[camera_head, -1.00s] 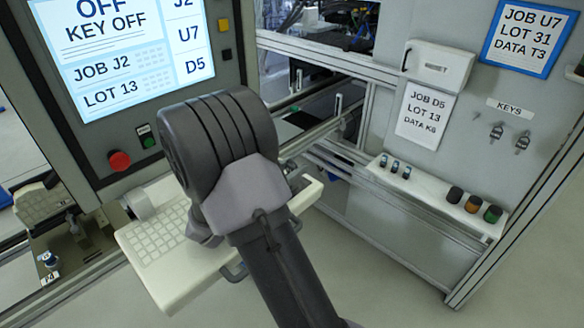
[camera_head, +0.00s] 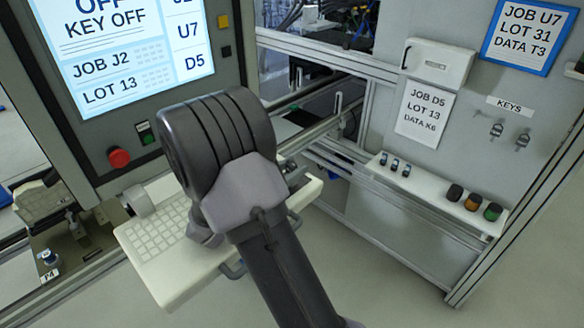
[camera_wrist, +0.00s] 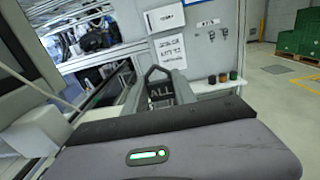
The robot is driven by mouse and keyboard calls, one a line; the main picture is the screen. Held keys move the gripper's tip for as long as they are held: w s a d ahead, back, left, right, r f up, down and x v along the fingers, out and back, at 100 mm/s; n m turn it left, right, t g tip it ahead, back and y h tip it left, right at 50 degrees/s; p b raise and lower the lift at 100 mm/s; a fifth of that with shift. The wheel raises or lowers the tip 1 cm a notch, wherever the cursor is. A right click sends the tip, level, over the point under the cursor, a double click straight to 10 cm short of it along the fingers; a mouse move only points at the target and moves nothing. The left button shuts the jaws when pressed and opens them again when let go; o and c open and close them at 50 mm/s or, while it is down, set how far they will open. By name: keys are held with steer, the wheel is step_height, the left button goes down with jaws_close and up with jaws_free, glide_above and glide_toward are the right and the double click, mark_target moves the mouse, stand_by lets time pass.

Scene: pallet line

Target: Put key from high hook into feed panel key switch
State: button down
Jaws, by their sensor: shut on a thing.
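My gripper (camera_wrist: 160,88) shows in the wrist view beyond its dark housing. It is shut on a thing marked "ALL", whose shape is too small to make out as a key. In the head view my own wrist hides the fingers. The feed panel (camera_head: 165,128) stands at the left, with a lit screen (camera_head: 125,65) reading "KEY OFF". I cannot pick out its key switch; my arm covers part of that area. Two keys hang under the "KEYS" label on the grey wall, one left (camera_head: 496,131) and one right (camera_head: 522,141). A small hook (camera_head: 477,112) left of them looks bare.
A keyboard shelf (camera_head: 165,270) juts out below the panel, close under my wrist. A red button (camera_head: 119,157) and a green button (camera_head: 148,138) sit on the panel. A white ledge (camera_head: 435,188) with small parts runs along the wall. Open floor lies at the front right.

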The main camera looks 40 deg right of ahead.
steer(key=shift+s+f, duration=0.15)
steer(key=shift+f, duration=0.25)
steer(key=shift+c, duration=1.9)
jaws_free()
steer(key=shift+a, duration=0.15)
steer(key=shift+a+f+p, duration=0.15)
steer(key=shift+a+p, duration=0.15)
steer(key=shift+a, duration=0.35)
steer(key=shift+s+a, duration=0.15)
steer(key=shift+a, duration=1.3)
steer(key=shift+a+r+p, duration=0.15)
steer(key=shift+a+p, duration=0.2)
steer(key=shift+a, duration=0.5)
steer(key=shift+a+r+p, duration=0.1)
steer(key=shift+a+p, duration=0.2)
steer(key=shift+a, duration=0.55)
